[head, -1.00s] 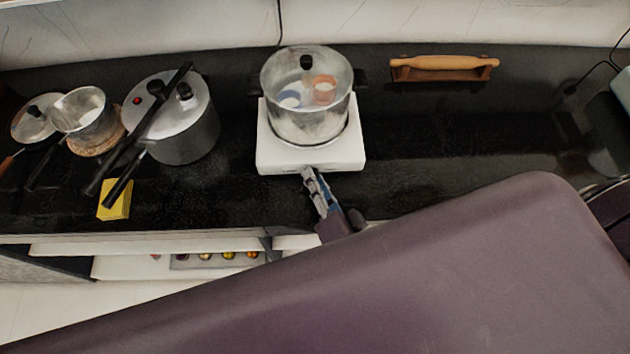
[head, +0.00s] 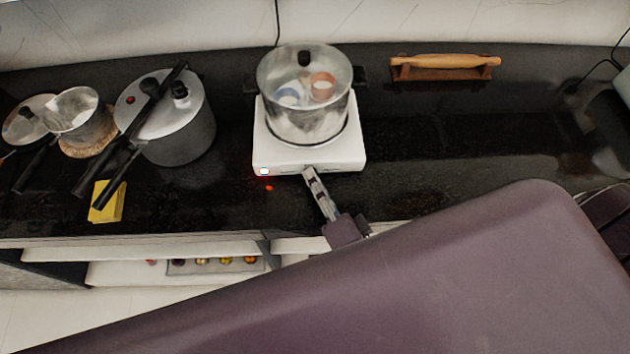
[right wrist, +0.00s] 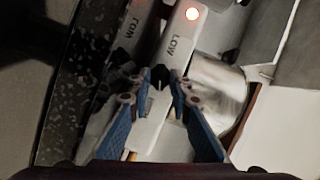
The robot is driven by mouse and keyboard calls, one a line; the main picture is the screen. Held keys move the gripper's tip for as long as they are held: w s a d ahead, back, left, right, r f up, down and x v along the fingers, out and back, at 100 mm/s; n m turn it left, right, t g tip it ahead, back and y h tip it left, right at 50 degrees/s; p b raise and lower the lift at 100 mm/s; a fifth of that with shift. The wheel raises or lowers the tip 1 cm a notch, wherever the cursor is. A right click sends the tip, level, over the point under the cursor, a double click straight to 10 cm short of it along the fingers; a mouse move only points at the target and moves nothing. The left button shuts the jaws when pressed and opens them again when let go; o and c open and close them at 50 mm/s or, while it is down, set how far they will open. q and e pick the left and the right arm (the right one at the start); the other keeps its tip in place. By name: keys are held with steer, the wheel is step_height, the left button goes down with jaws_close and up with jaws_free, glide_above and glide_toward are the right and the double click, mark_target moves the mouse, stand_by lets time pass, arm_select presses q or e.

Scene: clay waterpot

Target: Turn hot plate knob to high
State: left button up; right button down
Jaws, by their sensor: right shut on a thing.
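The white hot plate (head: 262,150) sits on the black counter with a lidded pot (head: 300,115) on top. My right gripper (head: 309,172) is at the middle of its front face. In the right wrist view, the fingertips of the right gripper (right wrist: 160,82) are shut on the small black knob (right wrist: 160,73). The fingers partly hide the knob, and I cannot read its exact angle. The word LOW (right wrist: 181,45) is on the panel beside it, and a red indicator light (right wrist: 192,14) glows beyond. My left gripper is not in view.
A pressure cooker (head: 187,133), a small saucepan (head: 75,112) and a yellow sponge (head: 107,202) are at the left. A rolling pin (head: 445,62) rests on a stand at the back right. The counter right of the hot plate is clear.

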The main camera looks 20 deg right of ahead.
steer(key=c, duration=2)
jaws_free()
steer(key=shift+f, duration=0.1)
steer(key=shift+c, duration=0.2)
